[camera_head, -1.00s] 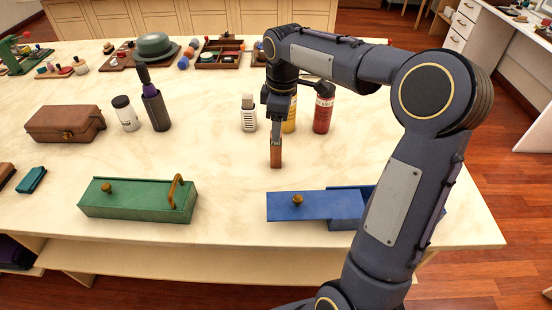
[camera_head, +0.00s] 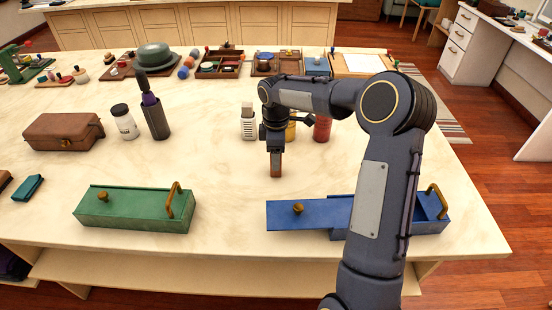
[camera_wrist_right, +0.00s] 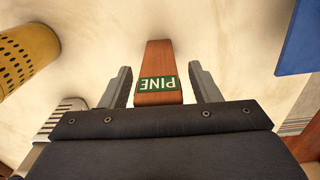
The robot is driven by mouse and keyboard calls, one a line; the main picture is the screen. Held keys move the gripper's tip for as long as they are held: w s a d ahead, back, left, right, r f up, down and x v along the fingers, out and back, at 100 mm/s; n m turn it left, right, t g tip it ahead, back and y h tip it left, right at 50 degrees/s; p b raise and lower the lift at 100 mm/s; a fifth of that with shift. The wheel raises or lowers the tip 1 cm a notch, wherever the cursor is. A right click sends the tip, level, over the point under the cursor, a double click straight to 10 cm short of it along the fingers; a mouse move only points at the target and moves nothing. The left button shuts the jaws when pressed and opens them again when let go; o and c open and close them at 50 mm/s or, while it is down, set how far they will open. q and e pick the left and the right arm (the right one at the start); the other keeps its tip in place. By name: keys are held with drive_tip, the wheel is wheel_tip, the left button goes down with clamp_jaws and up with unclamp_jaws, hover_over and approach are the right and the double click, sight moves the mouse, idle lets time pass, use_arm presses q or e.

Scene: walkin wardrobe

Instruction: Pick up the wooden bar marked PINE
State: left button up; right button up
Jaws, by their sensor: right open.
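The wooden bar marked PINE (camera_head: 276,168) stands upright on the pale table, between the green and blue boxes and a little behind them. In the right wrist view the bar (camera_wrist_right: 156,55) shows its reddish-brown wood and a green PINE label. My right gripper (camera_head: 276,150) points down over its upper part. In the wrist view the gripper (camera_wrist_right: 162,86) is open, one finger on each side of the bar, with a visible gap on both sides. My left gripper is not in view.
A blue box (camera_head: 310,213) with its lid slid left and a green box (camera_head: 130,207) lie in front. A white bottle (camera_head: 248,122), a yellow canister (camera_wrist_right: 25,55) and a red bottle (camera_head: 322,130) stand close behind the gripper. The table is clear to the bar's left.

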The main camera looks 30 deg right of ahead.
drive_tip(key=shift+c, duration=0.5)
drive_tip(key=c, duration=1)
drive_tip(key=shift+o, duration=0.2)
drive_tip(key=shift+r, duration=0.1)
